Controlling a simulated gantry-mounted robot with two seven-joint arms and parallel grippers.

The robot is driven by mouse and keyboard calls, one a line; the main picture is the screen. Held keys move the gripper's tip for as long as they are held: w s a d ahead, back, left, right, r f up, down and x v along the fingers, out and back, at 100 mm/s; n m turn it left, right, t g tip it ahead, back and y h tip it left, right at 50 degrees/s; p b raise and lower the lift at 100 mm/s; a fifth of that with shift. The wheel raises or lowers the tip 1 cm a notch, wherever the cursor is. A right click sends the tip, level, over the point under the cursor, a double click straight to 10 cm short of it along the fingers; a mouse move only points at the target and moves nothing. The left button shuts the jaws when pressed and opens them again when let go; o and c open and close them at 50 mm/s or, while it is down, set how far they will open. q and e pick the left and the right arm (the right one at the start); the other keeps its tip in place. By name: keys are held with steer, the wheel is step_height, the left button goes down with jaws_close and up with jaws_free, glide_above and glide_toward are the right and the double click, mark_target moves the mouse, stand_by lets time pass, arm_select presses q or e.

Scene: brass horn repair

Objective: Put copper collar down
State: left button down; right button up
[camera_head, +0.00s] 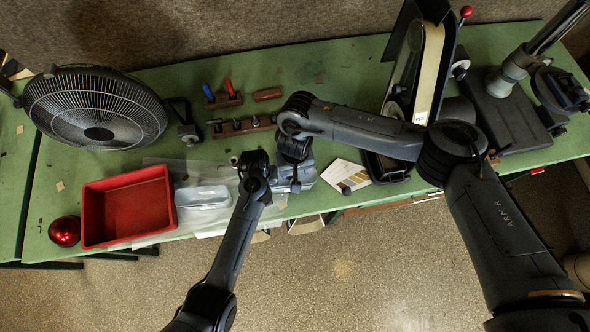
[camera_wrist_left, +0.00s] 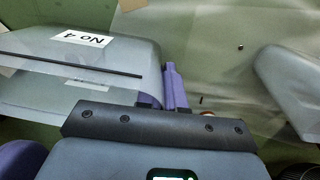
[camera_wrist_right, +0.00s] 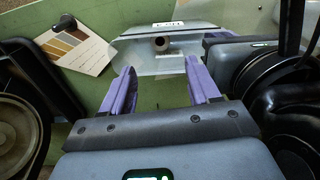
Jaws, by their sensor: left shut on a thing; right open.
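My left gripper (camera_wrist_left: 165,75) is shut, its purple fingers close together. The same bin, with a "No 4" label, shows there (camera_wrist_left: 95,55). My right gripper (camera_wrist_right: 160,75) is open and empty, facing the bin and the ring. In the head view both grippers come together over the bin (camera_head: 305,176), and the collar is too small to make out.
A second grey bin (camera_head: 203,196) and a red tray (camera_head: 127,208) stand to the left. A fan (camera_head: 95,108), a tool rack (camera_head: 245,125), a colour card (camera_head: 345,173) and a belt sander (camera_head: 430,70) surround the work area. The green bench's front edge is close.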

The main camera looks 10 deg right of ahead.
steer(key=shift+r, duration=2.05)
arm_select(q)
steer(key=c, duration=1.2)
jaws_free()
steer(key=shift+r, duration=0.1)
